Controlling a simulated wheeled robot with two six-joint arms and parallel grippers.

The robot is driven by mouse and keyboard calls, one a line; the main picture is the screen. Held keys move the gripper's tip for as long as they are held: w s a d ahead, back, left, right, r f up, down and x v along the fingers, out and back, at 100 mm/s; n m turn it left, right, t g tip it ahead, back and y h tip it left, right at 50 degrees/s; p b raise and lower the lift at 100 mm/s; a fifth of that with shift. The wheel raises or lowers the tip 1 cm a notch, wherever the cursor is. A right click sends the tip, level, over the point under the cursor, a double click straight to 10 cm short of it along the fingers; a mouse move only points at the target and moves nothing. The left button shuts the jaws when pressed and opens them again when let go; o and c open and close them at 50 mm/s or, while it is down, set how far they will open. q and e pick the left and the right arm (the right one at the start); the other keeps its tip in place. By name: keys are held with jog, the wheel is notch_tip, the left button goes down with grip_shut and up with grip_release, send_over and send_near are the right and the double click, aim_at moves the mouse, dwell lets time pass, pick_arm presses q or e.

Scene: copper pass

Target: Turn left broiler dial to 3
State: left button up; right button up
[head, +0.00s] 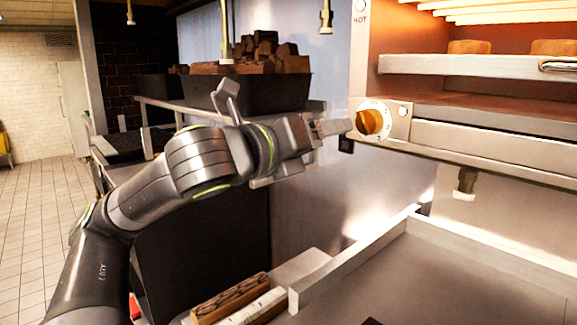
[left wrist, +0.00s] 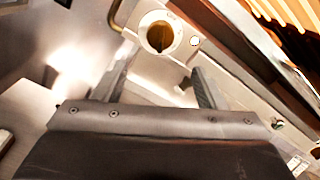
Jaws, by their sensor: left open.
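The broiler dial (head: 370,121) is an orange-brown knob on a pale round plate with markings, on the front left corner of the broiler (head: 465,135). The markings are too small to read surely. My left gripper (head: 335,127) is open and just left of the dial in the head view, pointing at it. In the left wrist view the dial (left wrist: 160,37) is ahead of the two spread fingers (left wrist: 158,85), at upper middle, with nothing between them. The fingers appear apart from the knob. My right gripper is not in view.
A shelf (head: 470,66) with brown food items glows inside the broiler. A metal counter (head: 450,270) with a raised edge lies below. Wood pieces (head: 230,298) lie at its left, and a dark bin of logs (head: 245,92) stands behind my arm.

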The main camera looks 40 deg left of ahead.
pick_arm(q)
jog(key=s+b, duration=0.6)
jog(key=shift+a, duration=0.4)
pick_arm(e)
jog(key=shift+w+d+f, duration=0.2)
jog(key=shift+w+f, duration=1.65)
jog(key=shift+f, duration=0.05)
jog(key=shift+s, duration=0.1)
